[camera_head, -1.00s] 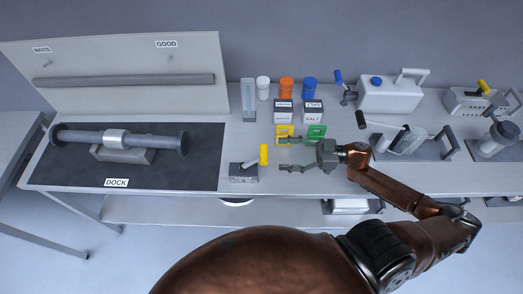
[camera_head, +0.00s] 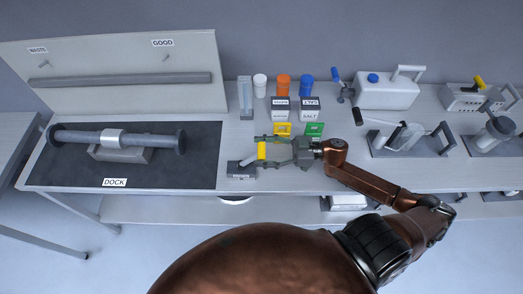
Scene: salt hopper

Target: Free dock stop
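A lever with a yellow handle (camera_head: 262,151) rises from a small grey base (camera_head: 238,172) just right of the dark dock mat (camera_head: 70,172). The mat carries a "DOCK" label, and this lever looks like the dock stop. My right gripper (camera_head: 261,151) reaches in from the right with its fingers spread. One finger is on the far side of the yellow handle and one on the near side. I cannot tell whether they touch it. A grey tube with a white collar (camera_head: 111,138) rests on a block on the mat. My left gripper is not in view.
Behind the gripper stand yellow (camera_head: 283,128) and green (camera_head: 315,128) pieces, two labelled boxes and several capped bottles. A white jug (camera_head: 386,92) and clamp-like devices (camera_head: 398,138) are to the right. A board (camera_head: 120,75) marked "WASTE" and "GOOD" stands behind the mat.

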